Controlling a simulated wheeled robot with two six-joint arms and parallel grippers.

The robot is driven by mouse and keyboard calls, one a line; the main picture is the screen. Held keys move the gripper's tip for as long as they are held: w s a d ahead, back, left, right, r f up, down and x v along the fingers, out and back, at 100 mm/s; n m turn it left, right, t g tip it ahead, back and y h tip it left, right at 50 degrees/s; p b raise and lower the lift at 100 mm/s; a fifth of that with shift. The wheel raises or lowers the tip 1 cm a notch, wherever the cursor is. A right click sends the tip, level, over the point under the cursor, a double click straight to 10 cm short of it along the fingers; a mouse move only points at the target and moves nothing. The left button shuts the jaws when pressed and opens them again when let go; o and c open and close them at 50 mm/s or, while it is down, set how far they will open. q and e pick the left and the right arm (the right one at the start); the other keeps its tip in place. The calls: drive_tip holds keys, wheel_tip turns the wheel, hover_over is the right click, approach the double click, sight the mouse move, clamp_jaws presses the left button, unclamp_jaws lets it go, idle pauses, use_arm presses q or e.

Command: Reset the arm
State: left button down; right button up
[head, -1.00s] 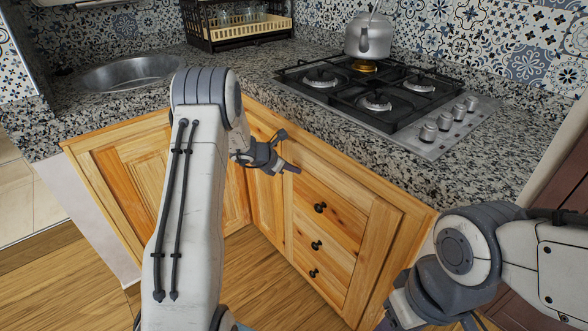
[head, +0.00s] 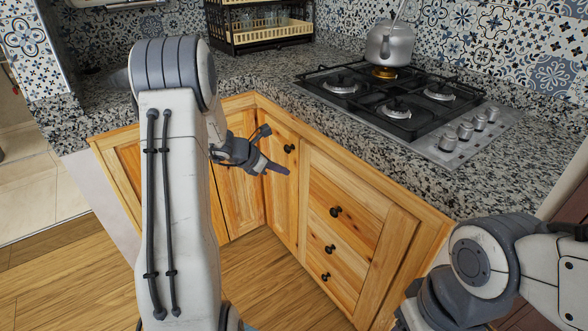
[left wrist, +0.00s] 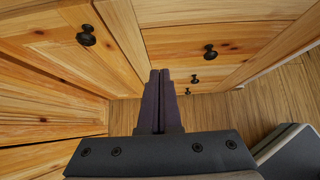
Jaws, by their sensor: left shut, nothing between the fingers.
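My left gripper (head: 277,168) is shut and empty in the head view. It hangs in front of the wooden corner cabinets, below the counter edge. In the left wrist view its two dark fingers (left wrist: 160,82) lie together, pointing towards the cabinet fronts and the floor. My left arm (head: 175,200) rises from the bottom of the head view and bends over at the top. My right arm (head: 480,255) shows at the lower right; its fingers are out of the picture.
Wooden drawers (head: 343,215) with black knobs stand right of the gripper. Above is the granite counter (head: 265,85) with a gas stove (head: 400,105), a kettle (head: 390,45) on a burner, and a dish rack (head: 262,32). The wooden floor (head: 265,275) below is clear.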

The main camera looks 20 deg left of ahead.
use_arm(q)
drive_tip(key=shift+s+r, duration=0.15)
drive_tip(key=shift+r, duration=0.05)
drive_tip(key=s+d+r+m+g+h, duration=0.1)
drive_tip(key=s+d+r+m+g, duration=0.1)
drive_tip(key=s+d+m, duration=0.55)
drive_tip(key=s+d+r+m+g, duration=0.25)
drive_tip(key=d+m, duration=0.25)
drive_tip(key=d, duration=0.6)
drive_tip(key=s+d+r+m+g+h, duration=0.1)
drive_tip(key=s+d+r+m+g, duration=0.15)
drive_tip(key=s+d+m, duration=0.5)
drive_tip(key=s+d+m+g+y, duration=0.1)
drive_tip(key=s+m+y, duration=0.2)
drive_tip(key=s+m, duration=0.6)
drive_tip(key=s+d+m+y, duration=0.2)
drive_tip(key=s+m, duration=0.7)
wheel_tip(320, 180, up, 20)
drive_tip(key=p, duration=2)
drive_tip(key=shift+w+a+r+y, duration=0.2)
drive_tip(key=shift+w+a+y, duration=0.05)
drive_tip(key=shift+w+y, duration=0.05)
